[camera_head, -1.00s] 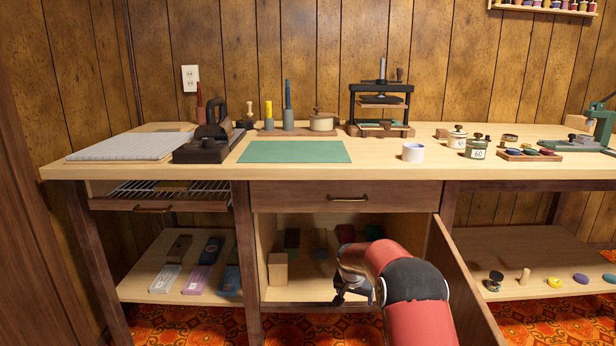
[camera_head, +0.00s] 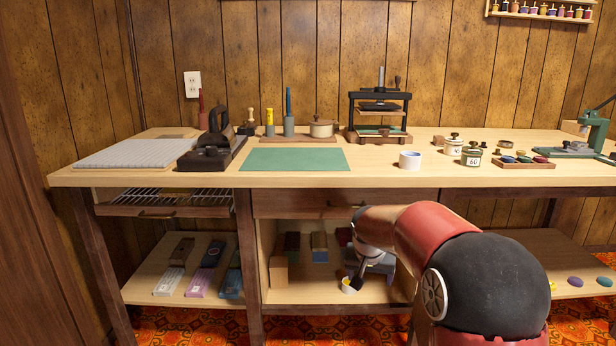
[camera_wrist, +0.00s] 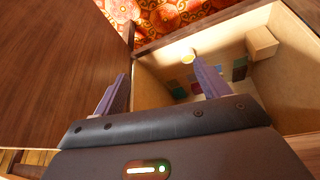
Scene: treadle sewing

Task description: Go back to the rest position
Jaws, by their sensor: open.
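My gripper (camera_head: 358,278) is at the front of the open cupboard under the bench. In the wrist view my gripper (camera_wrist: 160,70) has its two purple-grey fingers wide apart with nothing between them. A small white cup-like thing with yellow inside (camera_head: 348,287) stands on the cupboard floor close to the fingers. It also shows in the wrist view (camera_wrist: 188,54), beyond the right fingertip. My red and black arm covers the right of the cupboard and most of its open door.
A wooden block (camera_head: 278,273) stands at the cupboard's left, with several coloured boxes (camera_head: 319,247) behind. The open door (camera_wrist: 60,60) fills the wrist view's left. The bench top (camera_head: 375,180) overhangs the cupboard. A green mat (camera_head: 295,159) and a white cup (camera_head: 410,160) lie above.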

